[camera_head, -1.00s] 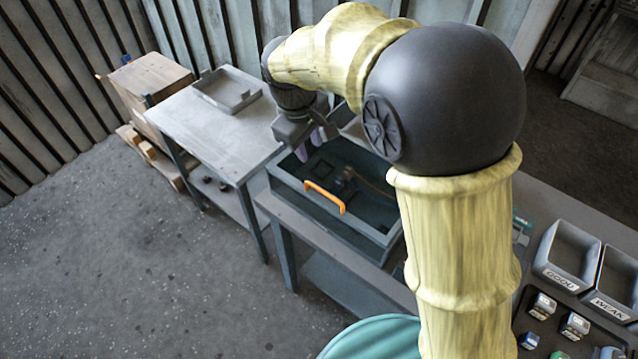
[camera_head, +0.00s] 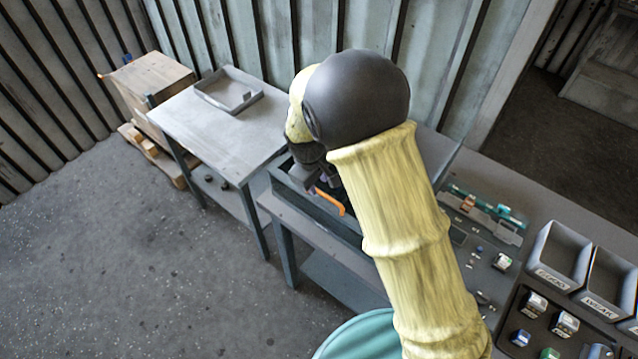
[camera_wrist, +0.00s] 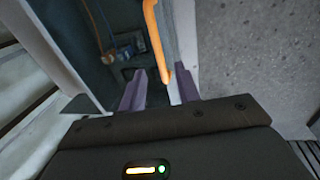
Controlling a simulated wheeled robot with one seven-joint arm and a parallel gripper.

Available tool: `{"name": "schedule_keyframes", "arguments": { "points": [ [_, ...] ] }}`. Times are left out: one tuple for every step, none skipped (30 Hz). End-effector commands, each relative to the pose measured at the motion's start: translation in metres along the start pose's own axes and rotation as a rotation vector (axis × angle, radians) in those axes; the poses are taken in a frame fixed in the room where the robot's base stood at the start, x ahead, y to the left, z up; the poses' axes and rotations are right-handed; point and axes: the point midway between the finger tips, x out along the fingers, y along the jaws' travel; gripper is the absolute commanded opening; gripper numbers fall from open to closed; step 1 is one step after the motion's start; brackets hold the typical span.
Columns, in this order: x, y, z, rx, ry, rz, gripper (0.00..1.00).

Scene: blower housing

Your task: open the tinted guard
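The blower housing is a dark grey-teal box (camera_head: 330,215) on the bench, mostly hidden behind my arm in the head view. The tinted guard (camera_wrist: 108,25) appears to lie down over it, with dark parts dimly visible through it. Its orange handle (camera_head: 331,200) is at the front edge, and it also shows in the wrist view (camera_wrist: 153,38). My gripper (camera_wrist: 160,78) is open, its two purple fingers apart. The handle's near end reaches between the fingers, closer to the right one; I cannot tell whether they touch. In the head view my gripper (camera_head: 317,187) is just above the handle.
A grey side table (camera_head: 215,135) with a shallow tray (camera_head: 228,92) stands to the left, beside a wooden crate (camera_head: 150,78). To the right are labelled bins (camera_head: 560,255), small parts and a teal tool (camera_head: 487,205). The floor in front is clear.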

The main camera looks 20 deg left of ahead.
Motion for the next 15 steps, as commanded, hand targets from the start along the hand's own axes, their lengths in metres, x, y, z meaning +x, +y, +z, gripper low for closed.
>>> {"name": "schedule_keyframes", "arguments": {
  "points": [
    [0.007,0.000,0.001,0.000,-0.004,-0.001,0.33],
    [0.011,0.000,0.001,0.000,-0.005,-0.001,0.33],
    [0.017,0.000,0.001,0.000,-0.003,-0.001,0.33],
    [0.020,0.000,0.001,0.000,-0.004,-0.001,0.33],
    [0.024,0.000,0.001,0.000,-0.003,-0.001,0.33],
    [0.027,0.000,0.001,0.000,-0.002,0.000,0.33],
    [0.030,0.000,0.001,-0.001,-0.002,-0.001,0.33],
    [0.032,0.000,0.001,-0.001,-0.002,-0.001,0.33],
    [0.034,0.000,0.001,-0.001,-0.002,0.000,0.33],
    [0.035,0.000,0.000,-0.001,-0.001,0.000,0.33],
    [0.036,0.000,0.000,-0.001,0.000,0.000,0.33],
    [0.036,0.000,0.000,-0.001,0.000,0.000,0.33],
    [0.037,0.000,0.000,-0.001,0.001,0.000,0.33],
    [0.037,0.000,0.000,-0.001,0.001,0.000,0.33],
    [0.037,0.000,0.000,-0.001,0.001,0.000,0.33]
  ]
}}
